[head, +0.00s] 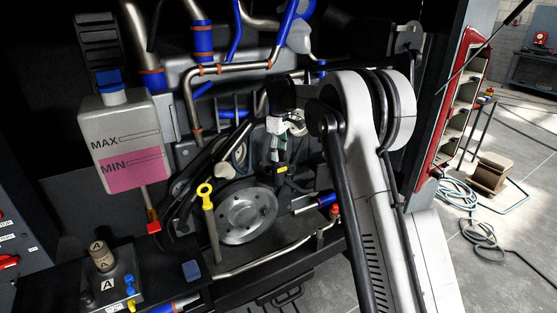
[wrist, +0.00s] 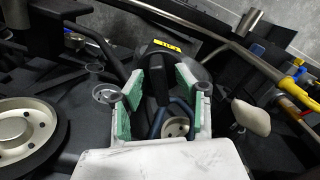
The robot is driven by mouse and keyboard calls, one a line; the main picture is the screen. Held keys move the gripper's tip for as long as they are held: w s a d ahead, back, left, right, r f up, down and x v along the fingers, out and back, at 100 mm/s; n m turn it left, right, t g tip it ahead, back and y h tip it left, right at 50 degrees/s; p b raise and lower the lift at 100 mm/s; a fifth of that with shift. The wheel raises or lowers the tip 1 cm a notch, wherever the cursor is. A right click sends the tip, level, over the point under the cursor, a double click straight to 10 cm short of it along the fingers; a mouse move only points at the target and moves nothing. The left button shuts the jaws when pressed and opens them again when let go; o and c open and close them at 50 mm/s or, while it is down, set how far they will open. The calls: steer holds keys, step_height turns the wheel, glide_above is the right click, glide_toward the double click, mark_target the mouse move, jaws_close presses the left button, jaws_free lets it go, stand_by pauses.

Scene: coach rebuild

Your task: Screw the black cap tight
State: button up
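A black cap (wrist: 158,78) with a raised grip bar shows in the wrist view, with a yellow label (wrist: 167,44) just beyond it. My gripper (wrist: 170,84) has two white fingers with green pads, standing apart on either side of the bar. I cannot tell whether either pad touches it. In the head view my gripper (head: 289,128) points down into the engine bay, above a black part with a yellow label (head: 281,169). My arm and wrist hide much of the cap there, so its seating cannot be seen.
A grey metal disc (head: 247,214) and a yellow-topped dipstick (head: 205,192) stand left of my gripper. A reservoir (head: 124,140) with a blue cap is further left. Pipes and hoses crowd around. In the wrist view a pale knob (wrist: 251,118) sits close on the right.

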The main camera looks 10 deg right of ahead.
jaws_close()
stand_by(0.3)
steer(key=m+b, duration=0.1)
steer(key=m, duration=0.3)
steer(key=shift+m, duration=1)
steer(key=shift+m+b, duration=0.45)
steer(key=shift+m, duration=0.75)
steer(key=m, duration=0.3)
steer(key=shift+m, duration=0.3)
